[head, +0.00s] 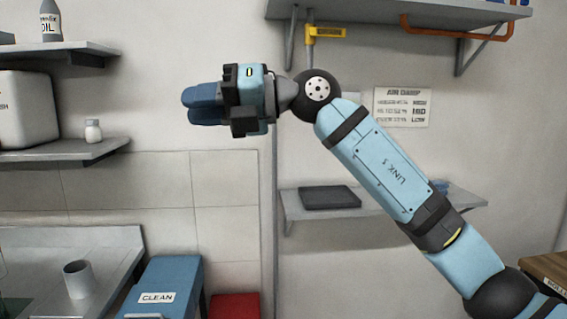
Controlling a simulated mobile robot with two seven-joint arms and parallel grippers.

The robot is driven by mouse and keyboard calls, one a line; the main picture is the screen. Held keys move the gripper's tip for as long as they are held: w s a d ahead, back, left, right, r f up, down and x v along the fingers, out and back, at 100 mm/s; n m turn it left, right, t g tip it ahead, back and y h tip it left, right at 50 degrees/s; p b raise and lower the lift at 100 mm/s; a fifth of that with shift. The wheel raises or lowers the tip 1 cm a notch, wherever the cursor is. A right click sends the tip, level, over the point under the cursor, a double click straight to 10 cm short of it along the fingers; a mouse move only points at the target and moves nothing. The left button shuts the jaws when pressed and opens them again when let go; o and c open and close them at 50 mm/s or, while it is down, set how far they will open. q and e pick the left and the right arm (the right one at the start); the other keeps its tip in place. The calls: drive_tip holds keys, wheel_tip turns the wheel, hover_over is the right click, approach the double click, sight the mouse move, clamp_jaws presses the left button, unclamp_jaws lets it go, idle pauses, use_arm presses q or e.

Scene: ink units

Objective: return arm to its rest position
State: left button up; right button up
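My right arm (386,165), light blue with black bands, reaches up and left from the lower right corner. My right gripper (200,103) is at its far end, raised in front of the wall and pointing left. Two rounded dark blue parts lie close together at its tip, one above the other. From this angle I cannot tell whether they are parted or shut, and no separate held thing is clear. The gripper is apart from the shelves in the picture. My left gripper is not in view.
At left, shelves hold an oil bottle (50,22), a light bin (27,108) and a small jar (93,131). Below are a cup (79,279) on a counter (122,240), a blue CLEAN bin (170,282) and a red box (235,306). A low shelf (300,206) holds a dark flat case (331,197).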

drive_tip(key=w+d+f+m+t+h, duration=0.1)
drive_tip(key=d+f+m+t+h, duration=0.1)
drive_tip(key=d+f+m+t, duration=0.8)
drive_tip(key=d+f+m+t+h, duration=0.35)
drive_tip(key=f+m, duration=0.85)
drive_tip(key=f, duration=0.6)
drive_tip(key=w+d+f+m+t+h, duration=0.1)
drive_tip(key=d+f+m+t+h, duration=0.1)
drive_tip(key=d+f+m+t, duration=0.8)
drive_tip(key=s+d+f+m+g+h, duration=0.3)
drive_tip(key=s+f+m+g, duration=0.25)
drive_tip(key=s+f, duration=0.8)
drive_tip(key=s+d+f+m+g+h, duration=0.35)
drive_tip(key=s+f+g, duration=0.45)
drive_tip(key=f, duration=0.9)
use_arm(q)
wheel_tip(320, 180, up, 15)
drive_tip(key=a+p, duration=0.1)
drive_tip(key=p, duration=1.8)
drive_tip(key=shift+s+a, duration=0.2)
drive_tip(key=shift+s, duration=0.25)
use_arm(e)
drive_tip(key=s+r, duration=0.2)
drive_tip(key=r, duration=0.5)
drive_tip(key=s+d+r+t, duration=0.1)
drive_tip(key=r, duration=0.7)
drive_tip(key=shift+s+d+t, duration=0.25)
drive_tip(key=shift+s+t, duration=0.05)
drive_tip(key=shift+s, duration=0.05)
